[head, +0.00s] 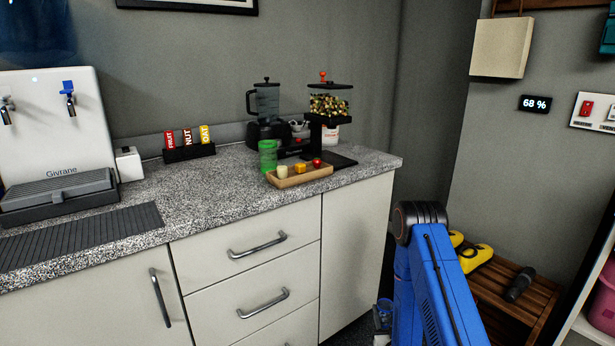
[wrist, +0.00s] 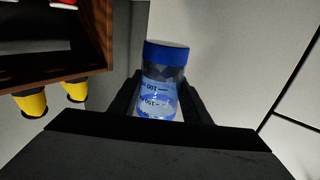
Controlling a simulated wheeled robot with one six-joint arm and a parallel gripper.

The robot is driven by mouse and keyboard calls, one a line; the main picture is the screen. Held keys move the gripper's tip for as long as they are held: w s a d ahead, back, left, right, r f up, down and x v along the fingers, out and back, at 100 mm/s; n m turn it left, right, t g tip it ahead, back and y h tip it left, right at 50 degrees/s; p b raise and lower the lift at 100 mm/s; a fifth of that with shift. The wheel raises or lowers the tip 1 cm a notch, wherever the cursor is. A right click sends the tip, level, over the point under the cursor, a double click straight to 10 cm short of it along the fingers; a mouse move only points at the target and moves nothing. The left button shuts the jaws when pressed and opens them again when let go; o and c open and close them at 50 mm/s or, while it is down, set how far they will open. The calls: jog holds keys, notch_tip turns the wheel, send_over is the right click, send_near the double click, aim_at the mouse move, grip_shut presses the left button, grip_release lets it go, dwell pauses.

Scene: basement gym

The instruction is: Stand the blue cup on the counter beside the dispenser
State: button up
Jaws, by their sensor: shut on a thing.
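The blue cup (wrist: 160,98) is see-through with a solid blue band at one end and measuring marks that read upside down in the wrist view. My gripper (wrist: 161,86) is shut on it, one finger on each side. In the head view the cup (head: 384,311) is a small blue shape low beside my blue arm, below counter height and partly hidden. The speckled counter (head: 215,196) runs along the wall. A white dispenser (head: 60,130) with two taps and a grey drip tray stands on its left end.
A ribbed dark mat (head: 80,236) lies before the dispenser. A white box (head: 129,164), bar rack (head: 188,152), green cup (head: 268,157), wooden tray (head: 300,177), blender (head: 267,105) and snack hopper (head: 329,105) are also on the counter. Its middle is bare. A slatted bench (head: 505,290) stands right.

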jog(key=w+r, duration=0.1)
jog(key=r, duration=0.1)
jog(key=w+r, duration=0.2)
jog(key=shift+w+r, duration=0.15)
jog(key=shift+r, duration=0.15)
jog(key=shift+d, duration=0.1)
